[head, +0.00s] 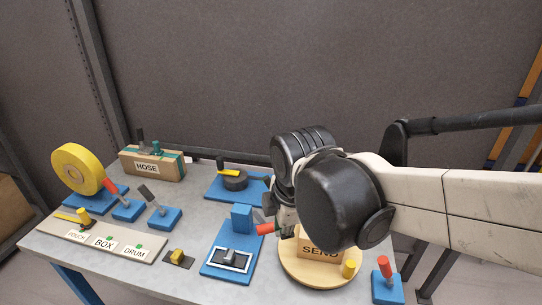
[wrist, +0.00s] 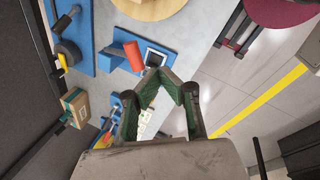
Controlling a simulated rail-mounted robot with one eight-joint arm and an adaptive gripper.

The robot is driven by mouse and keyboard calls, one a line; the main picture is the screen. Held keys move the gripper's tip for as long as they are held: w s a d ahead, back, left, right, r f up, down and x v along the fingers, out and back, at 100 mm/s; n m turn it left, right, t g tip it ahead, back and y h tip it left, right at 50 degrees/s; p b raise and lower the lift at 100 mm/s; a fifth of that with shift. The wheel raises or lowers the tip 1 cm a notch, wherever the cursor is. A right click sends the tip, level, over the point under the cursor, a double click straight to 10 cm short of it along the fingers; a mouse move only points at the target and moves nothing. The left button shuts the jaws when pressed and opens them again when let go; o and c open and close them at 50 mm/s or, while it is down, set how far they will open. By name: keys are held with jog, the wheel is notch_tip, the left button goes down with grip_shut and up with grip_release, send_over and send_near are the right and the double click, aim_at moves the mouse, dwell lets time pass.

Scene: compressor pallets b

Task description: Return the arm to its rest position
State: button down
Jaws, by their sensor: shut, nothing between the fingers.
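My arm (head: 455,215) reaches in from the right in the head view and bends down over the right part of the table (head: 190,210). My gripper shows in the wrist view (wrist: 160,74), its green-padded fingers meeting at the tips with nothing between them. In the head view the black wrist housing hides most of the gripper. It hangs above the table near the round wooden board (head: 310,278) with the SEND block (head: 318,250), partly covered by my arm. Whether the fingers touch anything there cannot be told.
A blue fixture (head: 240,220) with a red handle stands close left of my wrist. A dark wall stands behind.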

jog(key=s+d+m+t+b, duration=0.1)
jog(key=s+d+m+t, duration=0.1)
jog(key=d+m, duration=0.6)
jog(key=s+d+m+t+h+b, duration=0.1)
jog(key=s+d+m, duration=0.4)
jog(key=d+m, duration=0.3)
jog(key=m, duration=0.4)
jog(key=shift+d+m+t+b, duration=0.25)
jog(key=shift+m+t+b, duration=0.15)
dwell(0.8)
